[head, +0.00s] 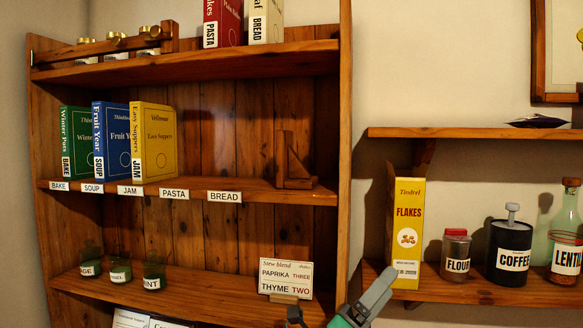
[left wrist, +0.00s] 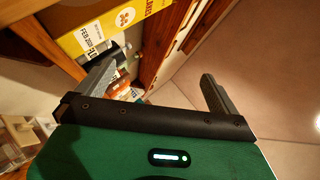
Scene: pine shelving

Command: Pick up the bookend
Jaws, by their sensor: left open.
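The bookend (head: 291,168) is a brown wooden L-shaped piece with a slanted brace. It stands upright on the middle shelf of the tall pine unit, right of the books and near the right side panel. My left gripper (head: 341,292) is at the bottom of the head view, below and to the right of the bookend, well apart from it. In the left wrist view the left gripper (left wrist: 160,68) has its two grey fingers wide apart with nothing held between them. The bookend does not show in that view. My right gripper is not in view.
Green, blue and yellow books (head: 153,142) stand left of the bookend, with bare shelf between. A recipe card (head: 286,278) stands below. A yellow flakes box (head: 407,235) stands on the right-hand shelf, close to the left gripper; it also shows in the wrist view (left wrist: 110,22).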

